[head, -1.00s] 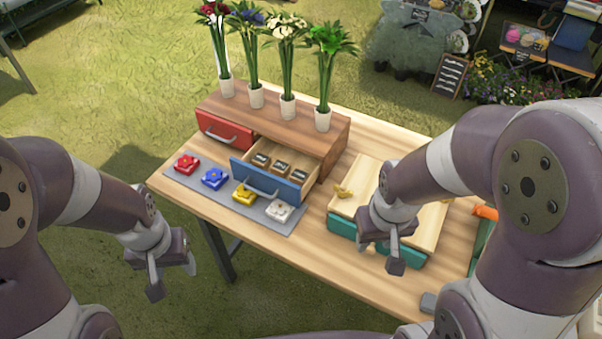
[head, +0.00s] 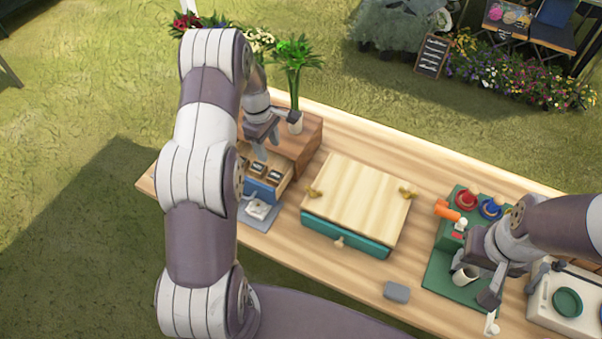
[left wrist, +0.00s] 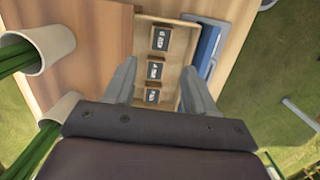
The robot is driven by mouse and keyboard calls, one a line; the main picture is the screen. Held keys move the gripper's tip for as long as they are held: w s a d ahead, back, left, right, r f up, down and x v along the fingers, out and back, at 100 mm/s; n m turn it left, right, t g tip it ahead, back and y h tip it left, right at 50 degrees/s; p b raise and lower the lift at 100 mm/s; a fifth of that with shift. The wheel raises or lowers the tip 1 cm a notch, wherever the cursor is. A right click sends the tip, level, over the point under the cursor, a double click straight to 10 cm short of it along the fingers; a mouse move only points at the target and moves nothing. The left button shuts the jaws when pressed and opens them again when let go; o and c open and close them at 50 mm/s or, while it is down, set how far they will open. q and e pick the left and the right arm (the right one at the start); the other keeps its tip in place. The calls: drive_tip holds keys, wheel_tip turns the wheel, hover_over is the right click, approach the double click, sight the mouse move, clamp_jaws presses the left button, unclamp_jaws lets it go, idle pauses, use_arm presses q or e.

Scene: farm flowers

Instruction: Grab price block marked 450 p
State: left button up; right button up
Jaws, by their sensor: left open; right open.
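Small dark price blocks with white lettering lie in a row in the open drawer (left wrist: 174,22) in the left wrist view: one far (left wrist: 160,40), one middle (left wrist: 154,71), one near (left wrist: 151,96). Their lettering is too small to read surely. In the head view, two blocks (head: 275,175) show in the blue-fronted drawer (head: 262,190); my left arm hides part of it. My left gripper (head: 274,135) is open and empty above the drawer, its fingers (left wrist: 158,68) either side of the block row in the wrist view. My right gripper (head: 510,286) is open at the right, near a white cup (head: 463,276).
Flower vases (head: 295,123) stand on the wooden cabinet (head: 306,140) close to my left gripper. A wooden-topped box (head: 365,200) with a green drawer is mid-table. A green mat (head: 437,268) and a grey block (head: 396,292) lie further right.

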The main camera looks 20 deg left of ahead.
use_arm(q)
wheel_tip(320, 180, down, 2)
drive_tip(key=p, duration=0.2)
hover_over(274, 175)
drive_tip(key=f, duration=0.5)
drive_tip(key=shift+w+a, duration=0.1)
drive_tip(key=shift+a, duration=0.3)
drive_tip(key=f+p, duration=0.2)
drive_tip(key=f, duration=0.1)
drive_tip(key=d+f, duration=0.1)
drive_tip(key=f, duration=0.1)
drive_tip(key=shift+p, duration=0.4)
drive_tip(key=shift+f, duration=0.25)
drive_tip(key=c, duration=0.6)
drive_tip(key=shift+c, duration=0.6)
use_arm(e)
drive_tip(key=r, duration=0.5)
drive_tip(key=shift+s+a, duration=0.15)
drive_tip(key=shift+a, duration=0.25)
